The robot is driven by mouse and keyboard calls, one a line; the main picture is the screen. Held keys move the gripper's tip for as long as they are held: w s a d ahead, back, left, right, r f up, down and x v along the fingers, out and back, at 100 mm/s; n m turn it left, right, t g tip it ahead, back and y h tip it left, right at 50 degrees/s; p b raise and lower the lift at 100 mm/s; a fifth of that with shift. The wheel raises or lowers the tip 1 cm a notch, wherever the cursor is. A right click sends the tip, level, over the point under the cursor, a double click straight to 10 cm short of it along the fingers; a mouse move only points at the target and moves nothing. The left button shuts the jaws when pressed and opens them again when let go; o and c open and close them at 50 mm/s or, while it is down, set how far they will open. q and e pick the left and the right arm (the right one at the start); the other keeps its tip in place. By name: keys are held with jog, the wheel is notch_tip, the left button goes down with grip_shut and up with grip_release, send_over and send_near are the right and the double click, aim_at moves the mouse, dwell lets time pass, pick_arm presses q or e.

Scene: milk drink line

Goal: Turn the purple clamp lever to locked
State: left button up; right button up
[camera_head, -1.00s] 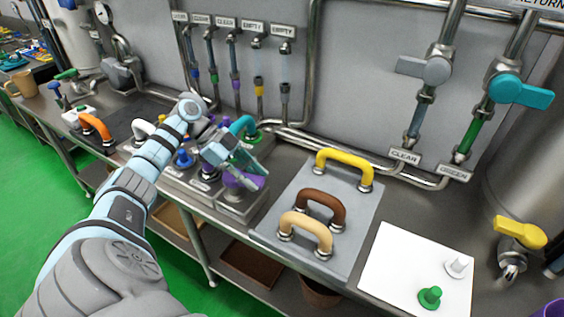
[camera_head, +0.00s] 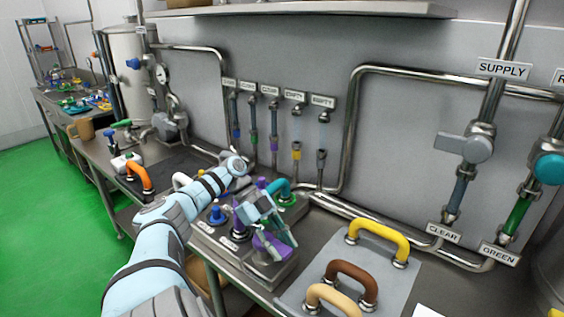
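The purple clamp lever (camera_head: 271,248) is on the grey station block at the bench front, partly hidden by my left gripper (camera_head: 283,248). My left arm reaches in from the lower left. The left gripper's pale blue fingers point down and to the right, with their tips apart at the purple lever. I cannot tell whether they grip the lever or only surround it. My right gripper is not in view.
A purple knob (camera_head: 241,216), a blue knob (camera_head: 216,213) and a teal curved handle (camera_head: 279,188) stand close to the gripper. Yellow (camera_head: 378,233), brown (camera_head: 352,276) and tan handles sit on a grey plate to the right. Pipes run along the wall behind.

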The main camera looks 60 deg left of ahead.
pick_arm(q)
jog(key=o, duration=0.3)
jog(key=shift+s, duration=0.1)
jog(key=shift+r, duration=0.1)
jog(key=v, duration=0.6)
jog(key=shift+a+r, duration=0.1)
jog(key=shift+a, duration=0.05)
jog(key=shift+s+a+r, duration=0.1)
jog(key=shift+a+r, duration=0.25)
jog(key=shift+a, duration=0.05)
